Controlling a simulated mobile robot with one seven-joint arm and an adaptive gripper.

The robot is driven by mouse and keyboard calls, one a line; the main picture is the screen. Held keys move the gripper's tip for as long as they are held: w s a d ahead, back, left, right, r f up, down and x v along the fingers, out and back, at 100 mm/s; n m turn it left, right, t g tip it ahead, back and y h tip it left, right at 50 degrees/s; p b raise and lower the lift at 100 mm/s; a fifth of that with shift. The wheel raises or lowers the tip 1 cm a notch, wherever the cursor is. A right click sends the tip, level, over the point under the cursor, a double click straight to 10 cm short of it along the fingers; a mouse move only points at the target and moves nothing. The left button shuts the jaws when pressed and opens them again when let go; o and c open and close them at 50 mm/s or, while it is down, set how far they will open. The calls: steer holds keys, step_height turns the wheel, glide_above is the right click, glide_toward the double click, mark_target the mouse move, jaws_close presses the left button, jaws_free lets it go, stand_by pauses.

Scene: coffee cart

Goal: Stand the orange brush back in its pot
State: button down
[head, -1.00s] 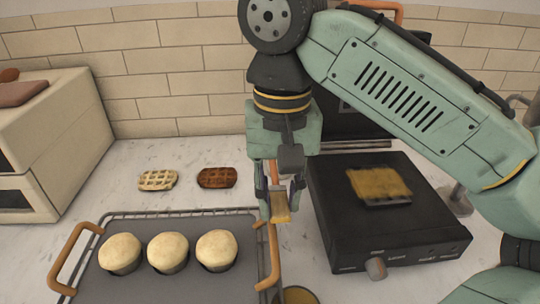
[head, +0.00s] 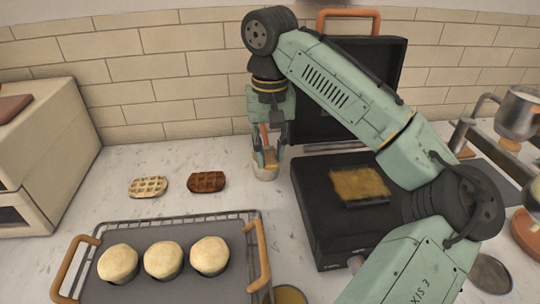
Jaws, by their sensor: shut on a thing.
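My gripper (head: 271,148) points down behind the tray and left of the black waffle iron. It is shut on the orange brush (head: 270,157), whose orange handle runs up between the fingers and whose tan bristles hang below. A small pale pot (head: 265,174) stands on the counter directly below the gripper. The bristles overlap the pot's rim in the picture; I cannot tell whether they are inside it or just above or in front of it.
A tray (head: 150,291) with orange handles holds three pale muffins. Two waffles (head: 148,187) lie behind it. The open waffle iron (head: 317,215) holds a yellow waffle. A round dish (head: 290,295) is at the front edge, and metal jugs (head: 518,112) stand right.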

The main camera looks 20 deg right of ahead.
steer(key=shift+f, duration=1.2)
steer(key=c, duration=1.3)
jaws_free()
steer(key=shift+f, duration=0.15)
steer(key=shift+c, duration=0.2)
step_height(320, 180, up, 12)
